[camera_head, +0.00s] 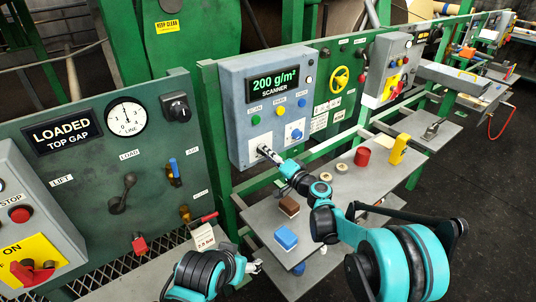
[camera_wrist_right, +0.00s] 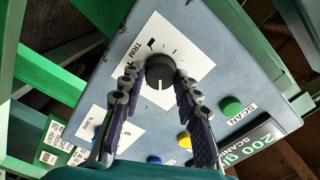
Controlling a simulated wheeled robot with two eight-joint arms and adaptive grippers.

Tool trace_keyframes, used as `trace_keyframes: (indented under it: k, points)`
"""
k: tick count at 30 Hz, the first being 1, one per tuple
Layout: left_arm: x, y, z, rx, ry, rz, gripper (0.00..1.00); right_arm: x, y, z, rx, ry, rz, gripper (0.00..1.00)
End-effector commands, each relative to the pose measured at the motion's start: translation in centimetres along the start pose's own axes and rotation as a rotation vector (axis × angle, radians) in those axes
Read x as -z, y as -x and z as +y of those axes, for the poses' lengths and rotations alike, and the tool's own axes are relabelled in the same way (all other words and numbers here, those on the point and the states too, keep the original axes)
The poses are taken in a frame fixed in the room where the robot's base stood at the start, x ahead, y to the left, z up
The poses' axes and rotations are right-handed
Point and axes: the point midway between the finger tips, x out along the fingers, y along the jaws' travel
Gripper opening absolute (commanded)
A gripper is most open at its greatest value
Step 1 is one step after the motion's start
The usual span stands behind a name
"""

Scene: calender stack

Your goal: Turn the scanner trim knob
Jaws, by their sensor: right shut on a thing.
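The scanner box (camera_head: 236,118) is a grey-blue panel with a green "200 g/m²" display (camera_head: 273,84). The trim knob (camera_wrist_right: 159,70) is dark and round, on a white label marked TRIM (camera_wrist_right: 135,52); its white pointer line points down in the right wrist view. My right gripper (camera_wrist_right: 160,84) has its two fingers closed on opposite sides of the knob. In the head view my right gripper (camera_head: 268,153) reaches the lower part of the scanner box and covers the knob. My left gripper (camera_head: 252,267) is low at the bottom, away from the panel; its fingers are too small to read.
Green (camera_wrist_right: 231,105), yellow and blue buttons sit beside the knob's label. Below is a grey shelf (camera_head: 335,212) with a brown block, a blue block, a red cylinder and a yellow object (camera_head: 399,148). A green panel with a gauge (camera_head: 126,117) stands at left.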

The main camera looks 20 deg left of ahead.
Motion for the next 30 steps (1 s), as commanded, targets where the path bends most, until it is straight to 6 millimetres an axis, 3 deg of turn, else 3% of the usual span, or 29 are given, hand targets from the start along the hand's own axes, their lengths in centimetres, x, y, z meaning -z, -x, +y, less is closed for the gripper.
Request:
trace_keyframes:
  k: [9,10,12,23,30]
  points:
    - [0.0,0.0,0.0,0.000,0.000,0.000,0.67,0.0,0.0,0.0,-0.001,0.000,0.001,0.03]
    - [0.0,0.0,0.0,0.000,0.000,0.000,0.67,0.0,0.0,0.0,-0.001,0.000,0.001,0.39]
    - [0.0,0.0,0.0,0.000,0.000,0.000,0.67,0.0,0.0,0.0,-0.001,0.000,0.001,0.53]
    - [0.0,0.0,0.0,0.000,0.000,0.000,0.67,0.0,0.5,0.0,-0.001,0.000,0.001,0.53]
    - [0.0,0.0,0.0,0.000,0.000,0.000,0.67,0.1,4.7,0.0,-0.001,0.000,0.003,0.53]
